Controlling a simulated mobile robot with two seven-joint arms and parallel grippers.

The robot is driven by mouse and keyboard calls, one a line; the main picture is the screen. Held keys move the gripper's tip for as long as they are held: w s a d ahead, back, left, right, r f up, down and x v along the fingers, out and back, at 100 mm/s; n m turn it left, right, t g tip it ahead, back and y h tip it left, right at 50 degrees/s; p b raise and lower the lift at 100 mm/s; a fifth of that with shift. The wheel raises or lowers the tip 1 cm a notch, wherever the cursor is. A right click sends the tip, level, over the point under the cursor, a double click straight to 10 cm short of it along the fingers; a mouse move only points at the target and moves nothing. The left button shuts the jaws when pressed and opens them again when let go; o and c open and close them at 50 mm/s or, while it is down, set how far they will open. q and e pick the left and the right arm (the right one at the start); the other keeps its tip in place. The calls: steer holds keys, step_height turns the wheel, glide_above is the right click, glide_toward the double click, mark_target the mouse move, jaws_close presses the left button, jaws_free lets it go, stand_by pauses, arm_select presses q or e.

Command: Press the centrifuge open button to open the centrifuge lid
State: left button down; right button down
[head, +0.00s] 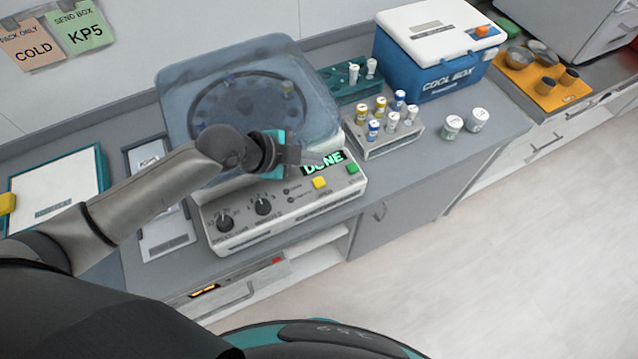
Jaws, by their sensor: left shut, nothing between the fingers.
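The centrifuge (290,221) stands on the counter, with its translucent bluish lid (185,88) down over the rotor. Tubes with coloured caps show dimly through the lid. Its front panel has a lit display (323,165) reading DONE, a yellow button (320,183), a green button (352,169) and two dark knobs. The button labels are too small to read. My left gripper (322,158) is shut and empty, reaching across the lid's front edge, with its tips over or just above the display, up and left of the green button. My right gripper is not in view.
A rack of capped tubes (385,140) stands right of the centrifuge, with a teal rack (340,88) behind it. Two white-lidded jars (465,123) and a blue cool box (425,55) are farther right. A white tray (55,190) lies at the left.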

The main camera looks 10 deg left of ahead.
mark_target(323, 178)
arm_select(q)
step_height(323, 178, down, 4)
steer(key=b, duration=0.3)
steer(key=shift+f, duration=0.25)
steer(key=shift+f+b, duration=0.35)
stand_by(1.4)
steer(key=shift+f, duration=0.45)
steer(key=shift+f+b, duration=0.55)
steer(key=shift+b, duration=0.1)
stand_by(0.4)
stand_by(0.3)
steer(key=shift+r+p, duration=0.95)
steer(key=shift+r, duration=0.05)
